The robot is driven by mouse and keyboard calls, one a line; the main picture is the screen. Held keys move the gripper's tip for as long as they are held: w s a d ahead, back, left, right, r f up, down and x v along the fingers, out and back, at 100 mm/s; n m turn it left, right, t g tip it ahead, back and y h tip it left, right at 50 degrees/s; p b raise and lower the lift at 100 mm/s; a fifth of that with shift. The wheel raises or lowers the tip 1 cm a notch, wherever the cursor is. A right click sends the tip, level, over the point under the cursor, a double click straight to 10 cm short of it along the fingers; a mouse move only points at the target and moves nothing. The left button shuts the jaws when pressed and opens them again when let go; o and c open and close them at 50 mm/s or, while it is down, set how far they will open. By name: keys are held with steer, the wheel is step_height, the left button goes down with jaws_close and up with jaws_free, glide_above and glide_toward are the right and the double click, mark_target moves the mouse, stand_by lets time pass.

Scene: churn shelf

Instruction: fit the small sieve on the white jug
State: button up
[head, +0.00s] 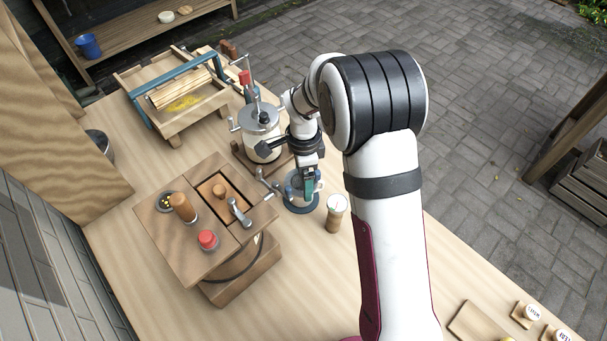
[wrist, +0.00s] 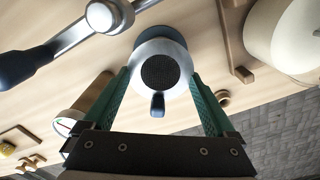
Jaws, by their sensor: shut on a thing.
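The small sieve (wrist: 158,70) shows in the wrist view as a round dark mesh inside a pale grey rim, with a short dark blue tab towards me. My gripper (head: 307,190) has its green fingers (wrist: 160,88) on either side of this rim and appears shut on it. A pale jug (head: 296,188) stands on the table under the gripper, with a dark blue ring around its foot. The fingers hide part of it in the head view. In the wrist view the sieve covers the jug's mouth; I cannot tell whether it is seated.
A white churn (head: 262,136) with a crank stands close behind the gripper. A wooden box (head: 170,238) with a metal lever (head: 239,212) is to the left. The table front is mostly clear.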

steer(key=o, duration=1)
steer(key=shift+r, duration=4.05)
